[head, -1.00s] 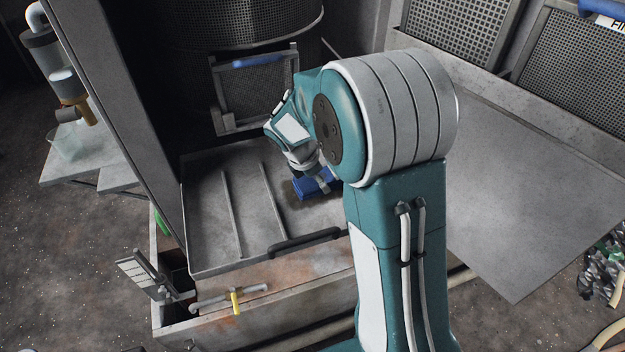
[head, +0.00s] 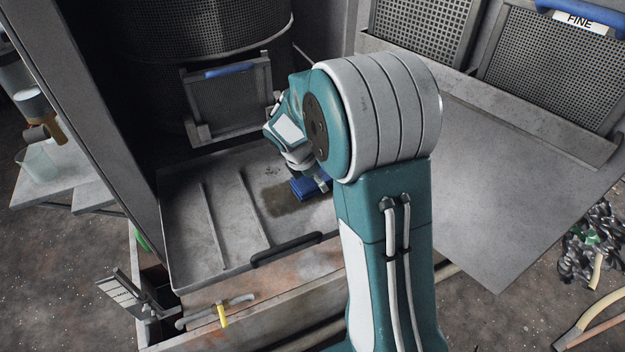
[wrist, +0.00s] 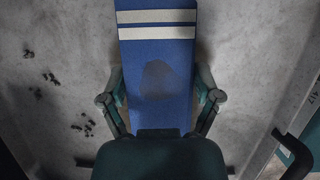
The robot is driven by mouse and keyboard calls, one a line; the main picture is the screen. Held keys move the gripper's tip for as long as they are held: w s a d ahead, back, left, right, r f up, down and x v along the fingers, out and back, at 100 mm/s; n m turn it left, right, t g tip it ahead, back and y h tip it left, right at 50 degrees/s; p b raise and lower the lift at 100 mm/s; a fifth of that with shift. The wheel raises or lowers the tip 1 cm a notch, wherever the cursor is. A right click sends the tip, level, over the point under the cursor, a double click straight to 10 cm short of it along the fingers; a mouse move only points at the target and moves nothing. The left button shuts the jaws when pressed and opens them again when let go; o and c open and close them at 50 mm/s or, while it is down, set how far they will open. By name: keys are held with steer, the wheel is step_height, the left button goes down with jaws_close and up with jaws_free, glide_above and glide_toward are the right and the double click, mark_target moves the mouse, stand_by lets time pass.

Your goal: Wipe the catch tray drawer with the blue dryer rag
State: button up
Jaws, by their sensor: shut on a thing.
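The catch tray drawer (head: 190,270) is pulled out below the screen, with raised ribs across its floor and a dark handle (head: 286,249) at its front edge. My gripper (head: 319,184) is low over the right part of the tray. It is shut on the blue dryer rag (head: 304,188). In the wrist view the rag (wrist: 158,55) has two white stripes and a dark damp patch, and lies between the fingers (wrist: 160,105). A brownish smear (head: 280,197) shows on the tray floor beside the rag. Dark specks (wrist: 88,126) lie left of the rag.
A mesh screen panel with a blue handle (head: 228,105) stands behind the tray. A flat grey sheet (head: 510,190) is at right, with mesh panels behind. A valve with a yellow handle (head: 222,315) is at front left. A clear beaker (head: 38,163) stands at far left.

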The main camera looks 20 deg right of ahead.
steer(key=o, duration=0.7)
steer(key=shift+r, duration=0.4)
steer(key=c, duration=0.9)
steer(key=shift+a, duration=0.15)
